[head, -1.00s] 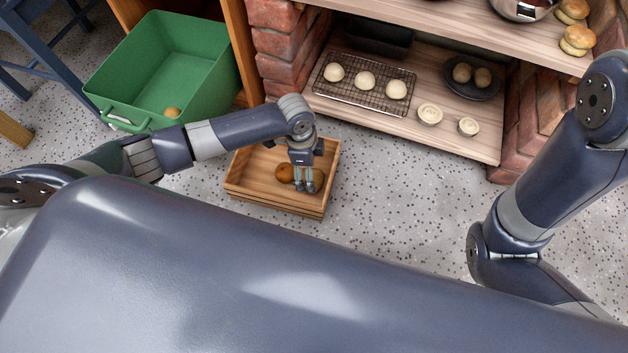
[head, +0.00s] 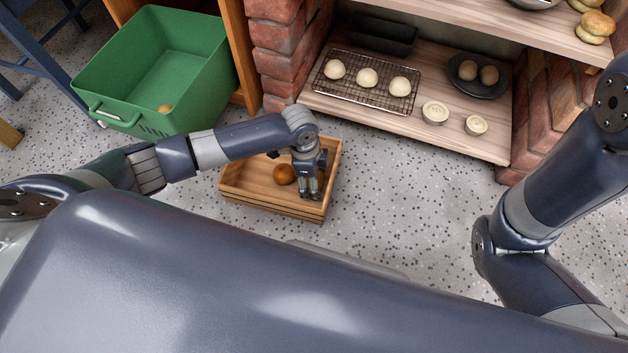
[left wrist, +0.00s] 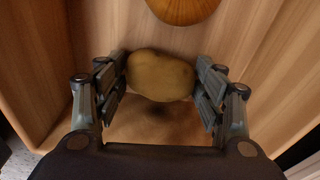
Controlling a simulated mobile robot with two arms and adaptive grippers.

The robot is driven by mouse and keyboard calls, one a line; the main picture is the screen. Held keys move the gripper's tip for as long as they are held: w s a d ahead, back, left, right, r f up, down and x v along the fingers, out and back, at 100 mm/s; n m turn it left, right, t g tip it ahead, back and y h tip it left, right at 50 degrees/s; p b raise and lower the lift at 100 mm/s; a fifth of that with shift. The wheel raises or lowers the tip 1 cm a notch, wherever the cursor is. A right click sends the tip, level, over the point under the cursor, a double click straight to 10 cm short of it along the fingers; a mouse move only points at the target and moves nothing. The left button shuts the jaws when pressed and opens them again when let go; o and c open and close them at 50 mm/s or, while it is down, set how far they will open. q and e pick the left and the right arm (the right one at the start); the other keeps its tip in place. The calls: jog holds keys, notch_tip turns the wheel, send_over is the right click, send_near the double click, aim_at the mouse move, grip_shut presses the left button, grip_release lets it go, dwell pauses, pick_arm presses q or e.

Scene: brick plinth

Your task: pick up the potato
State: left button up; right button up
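The potato (left wrist: 160,76) is a yellow-brown oval in the left wrist view, inside the wooden crate (head: 262,204). My left gripper (head: 311,192) reaches down into the right part of this crate. In the left wrist view my left gripper (left wrist: 162,82) has a finger at each end of the potato, and both seem to touch it. The potato looks low, over the crate floor; whether it is clear of the floor I cannot tell. In the head view the fingers hide it. My right arm is at the right, its gripper out of view.
An orange-brown round item (head: 284,174) lies in the crate left of my gripper. A green bin (head: 160,75) stands behind left with a small item (head: 165,108) inside. Brick-sided shelves hold a rack (head: 367,90) of dough balls, a dark plate (head: 478,90) and small tarts (head: 435,113).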

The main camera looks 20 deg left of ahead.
pick_arm(q)
jog(key=c, duration=0.4)
jog(key=shift+o, duration=0.2)
